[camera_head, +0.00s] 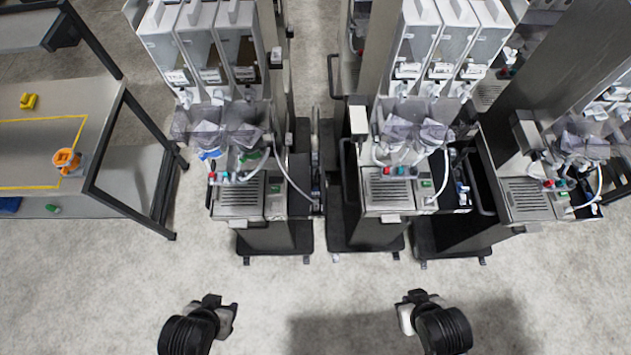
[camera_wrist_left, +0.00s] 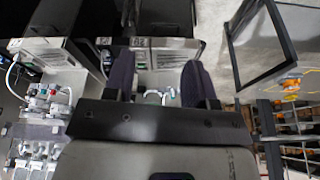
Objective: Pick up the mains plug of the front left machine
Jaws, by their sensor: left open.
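The front left machine (camera_head: 238,200) is a grey dispenser with white hoppers on top and a drip grille at its front. A white cable or hose (camera_head: 288,178) loops from its front to its right side. I cannot make out a mains plug in either view. My left gripper (camera_head: 220,302) is in front of this machine, low in the head view, apart from it. In the left wrist view its two dark fingers (camera_wrist_left: 158,88) are spread with a gap between them; it is open and empty. My right gripper (camera_head: 412,298) is in front of the middle machine; its jaws are too small to read.
A middle machine (camera_head: 388,190) and a right machine (camera_head: 530,200) stand alongside, with narrow dark gaps between. A workbench (camera_head: 105,110) at the left carries an orange object (camera_head: 66,160) and a yellow one (camera_head: 28,101). The floor in front is clear.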

